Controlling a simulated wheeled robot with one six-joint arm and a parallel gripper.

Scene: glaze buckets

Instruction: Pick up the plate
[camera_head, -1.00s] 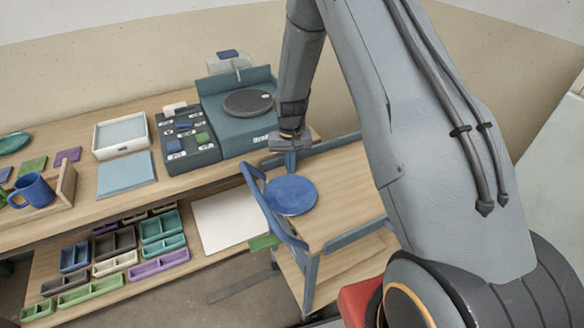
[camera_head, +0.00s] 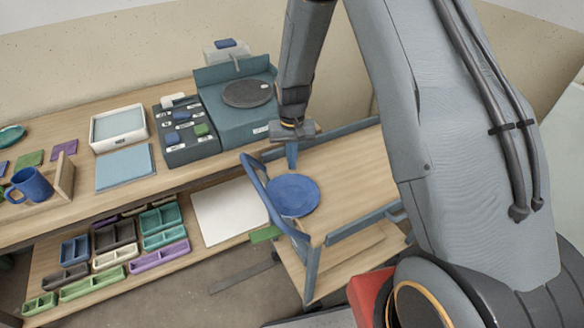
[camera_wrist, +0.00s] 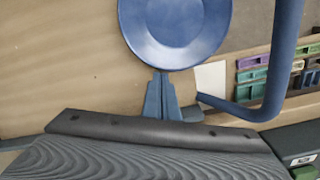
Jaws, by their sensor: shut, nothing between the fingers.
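The blue plate (camera_head: 293,196) lies flat on the wooden top of a small cart (camera_head: 345,185), near the cart's blue handle (camera_head: 262,190). My gripper (camera_head: 292,165) points down just behind the plate's far edge in the head view, and its fingers are together with nothing between them. In the wrist view the plate (camera_wrist: 175,28) is at the top, cut off by the frame edge. The blue fingertips (camera_wrist: 161,80) show just below the plate's rim there; I cannot tell whether they touch it.
A workbench (camera_head: 75,215) to the left holds a teal wheel unit (camera_head: 232,120), a dark button panel (camera_head: 185,135), a white tray (camera_head: 118,128) and a blue mug (camera_head: 32,184). Several coloured bins (camera_head: 160,257) are on its lower shelf. The cart top right of the plate is clear.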

